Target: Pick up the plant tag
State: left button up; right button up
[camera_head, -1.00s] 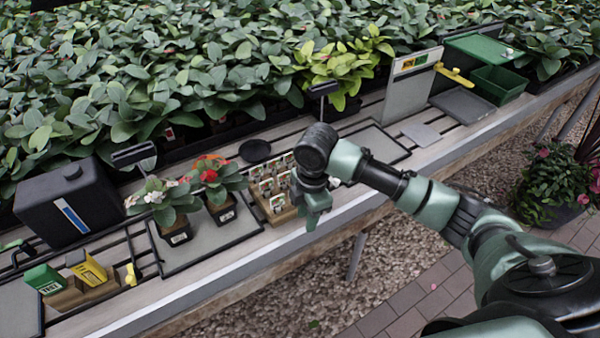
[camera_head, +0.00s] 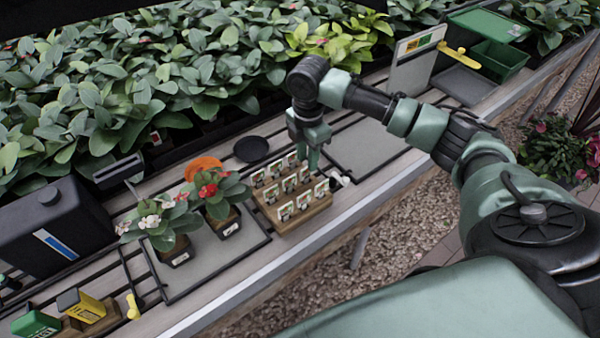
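Several small white plant tags (camera_head: 290,183) with coloured pictures stand in rows in a wooden rack (camera_head: 304,221) on the bench, in the middle of the head view. My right gripper (camera_head: 313,164) points down over the rack's back right side, close to the tags there. Its fingers overlap in this view, so I cannot tell how far apart they are or whether they touch a tag. No tag shows clearly between them. My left gripper is not in view.
Two potted plants (camera_head: 160,226) stand on a grey tray (camera_head: 205,268) left of the rack. A black round dish (camera_head: 251,149) lies behind the rack. A grey mat (camera_head: 365,150) to the right is bare. Dense foliage fills the back.

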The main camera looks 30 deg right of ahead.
jog(key=p, duration=0.1)
send_over(307, 179)
jog(key=f, duration=0.4)
jog(key=shift+s+f, duration=0.2)
jog(key=shift+f, duration=0.3)
grip_shut()
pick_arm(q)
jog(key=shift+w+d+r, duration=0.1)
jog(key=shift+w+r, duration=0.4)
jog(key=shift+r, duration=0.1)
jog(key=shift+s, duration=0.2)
pick_arm(e)
jog(key=shift+r, duration=0.1)
